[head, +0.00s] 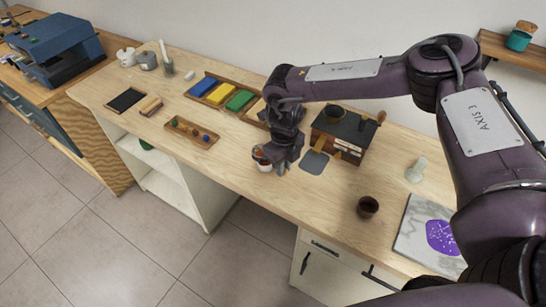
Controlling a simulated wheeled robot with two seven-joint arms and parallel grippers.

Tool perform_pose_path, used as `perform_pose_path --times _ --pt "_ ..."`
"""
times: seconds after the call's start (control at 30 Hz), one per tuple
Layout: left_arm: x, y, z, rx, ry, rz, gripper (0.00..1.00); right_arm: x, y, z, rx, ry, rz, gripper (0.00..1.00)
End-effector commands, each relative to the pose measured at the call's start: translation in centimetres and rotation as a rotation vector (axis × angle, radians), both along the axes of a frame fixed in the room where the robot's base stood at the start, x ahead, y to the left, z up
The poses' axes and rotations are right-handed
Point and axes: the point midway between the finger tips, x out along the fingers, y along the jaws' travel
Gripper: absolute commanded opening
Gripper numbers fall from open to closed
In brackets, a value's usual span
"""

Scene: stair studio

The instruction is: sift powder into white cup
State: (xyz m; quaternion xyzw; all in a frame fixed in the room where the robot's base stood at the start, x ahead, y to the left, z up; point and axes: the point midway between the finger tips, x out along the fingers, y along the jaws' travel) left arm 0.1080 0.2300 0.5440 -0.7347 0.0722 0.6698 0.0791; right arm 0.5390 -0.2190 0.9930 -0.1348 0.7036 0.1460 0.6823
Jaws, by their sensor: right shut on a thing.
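A white cup (264,168) stands near the front edge of the wooden table, partly hidden by my right gripper. Something small and orange-brown (259,155) shows at the cup's rim; I cannot tell if it is powder or a tool. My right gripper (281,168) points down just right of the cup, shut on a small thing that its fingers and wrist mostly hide. I cannot make out a sifter. My left gripper is not in view.
Right of the gripper are a grey mat (314,163), a dark wooden box stand (345,134) and a brown cup (368,207). A marble board (412,238) lies far right. A bead tray (190,134) and a colour-block tray (197,92) lie left.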

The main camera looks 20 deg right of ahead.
Motion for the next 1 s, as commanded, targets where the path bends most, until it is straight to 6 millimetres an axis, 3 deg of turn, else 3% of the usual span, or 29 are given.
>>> perform_pose_path --times 0.03,0.07,0.1,0.13,0.17,0.2,0.27,0.33,0.4,0.67,1.0 --pt "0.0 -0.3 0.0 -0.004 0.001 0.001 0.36 0.1 -2.8 0.1 -0.008 -0.001 -0.017 0.0" --pt "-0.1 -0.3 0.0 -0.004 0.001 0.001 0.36 0.0 -1.0 0.0 -0.003 0.001 -0.002 0.0" --pt "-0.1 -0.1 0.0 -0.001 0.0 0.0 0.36 0.0 -0.3 0.0 -0.006 0.001 -0.007 0.0" --pt "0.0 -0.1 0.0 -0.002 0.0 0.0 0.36 0.1 -2.4 0.0 -0.01 -0.001 -0.019 0.0" --pt "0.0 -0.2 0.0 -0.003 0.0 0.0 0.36 0.0 -2.4 0.0 -0.006 0.001 -0.012 0.0" --pt "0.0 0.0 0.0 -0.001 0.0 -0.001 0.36 0.0 0.1 -0.1 -0.003 0.001 0.001 0.0" --pt "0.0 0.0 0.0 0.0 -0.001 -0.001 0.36 0.1 -2.8 0.1 -0.009 -0.001 -0.019 0.0" --pt "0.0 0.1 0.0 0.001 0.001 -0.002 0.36 0.0 0.1 0.0 -0.004 0.002 -0.002 0.0" --pt "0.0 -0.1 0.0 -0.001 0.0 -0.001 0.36 0.0 -3.1 0.0 -0.008 0.0 -0.017 0.0" --pt "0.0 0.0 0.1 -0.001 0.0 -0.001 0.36 0.0 -2.6 0.1 -0.006 0.001 -0.01 0.0" --pt "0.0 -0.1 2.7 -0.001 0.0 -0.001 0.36 0.0 -2.6 3.2 -0.006 0.001 -0.01 0.0"
